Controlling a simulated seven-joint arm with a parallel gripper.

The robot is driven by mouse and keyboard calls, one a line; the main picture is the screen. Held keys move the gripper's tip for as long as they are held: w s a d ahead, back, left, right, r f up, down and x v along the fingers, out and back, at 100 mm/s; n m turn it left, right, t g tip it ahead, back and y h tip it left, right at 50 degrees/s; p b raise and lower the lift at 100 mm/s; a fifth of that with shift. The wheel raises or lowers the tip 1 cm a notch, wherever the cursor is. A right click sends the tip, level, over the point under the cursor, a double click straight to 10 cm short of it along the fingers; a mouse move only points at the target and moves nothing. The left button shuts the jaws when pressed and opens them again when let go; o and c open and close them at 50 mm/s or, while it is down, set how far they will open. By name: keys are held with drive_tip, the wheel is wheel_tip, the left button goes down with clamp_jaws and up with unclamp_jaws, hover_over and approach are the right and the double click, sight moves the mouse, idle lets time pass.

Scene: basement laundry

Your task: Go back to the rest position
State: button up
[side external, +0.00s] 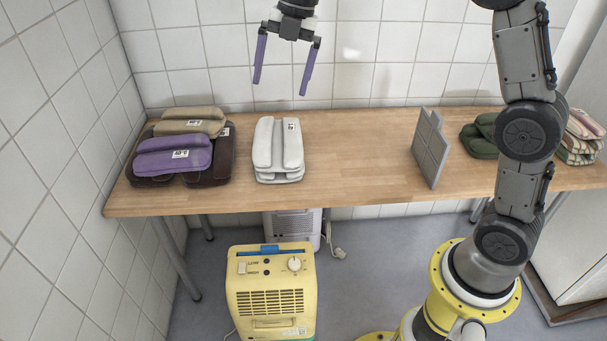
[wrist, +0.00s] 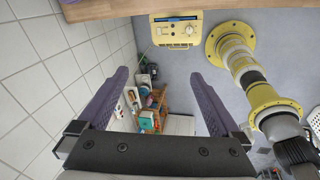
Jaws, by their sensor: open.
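My gripper (side external: 281,72) is open and empty, with purple fingers pointing down. In the side external view it hangs high above the wooden table (side external: 350,150), over the white folded stack, and touches nothing. In the wrist view the fingers of my gripper (wrist: 160,92) are wide apart with nothing between them. The white folded stack (side external: 278,148) lies on the table below. A purple folded piece (side external: 172,157) and a tan one (side external: 190,122) lie on a dark brown folded stack (side external: 222,160) at the left.
A grey upright divider (side external: 430,150) stands on the table at right. Beyond it are green (side external: 478,140) and patterned (side external: 582,140) folded stacks. A yellow dehumidifier-like box (side external: 271,290) stands on the floor in front. The table between white stack and divider is clear.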

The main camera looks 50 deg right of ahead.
drive_tip(key=s+d+r+m+t+h, duration=0.1)
drive_tip(key=s+r+m+t, duration=0.3)
drive_tip(key=s, duration=0.6)
drive_tip(key=s+r+m+g, duration=0.1)
drive_tip(key=s+m, duration=0.5)
drive_tip(key=s, duration=0.4)
drive_tip(key=s+d+f+m+t+h, duration=0.1)
drive_tip(key=s+d+f+m, duration=0.1)
drive_tip(key=s+f+m, duration=0.7)
drive_tip(key=m, duration=0.6)
drive_tip(key=shift+s+f, duration=0.25)
drive_tip(key=shift+f, duration=0.15)
drive_tip(key=shift+d, duration=0.1)
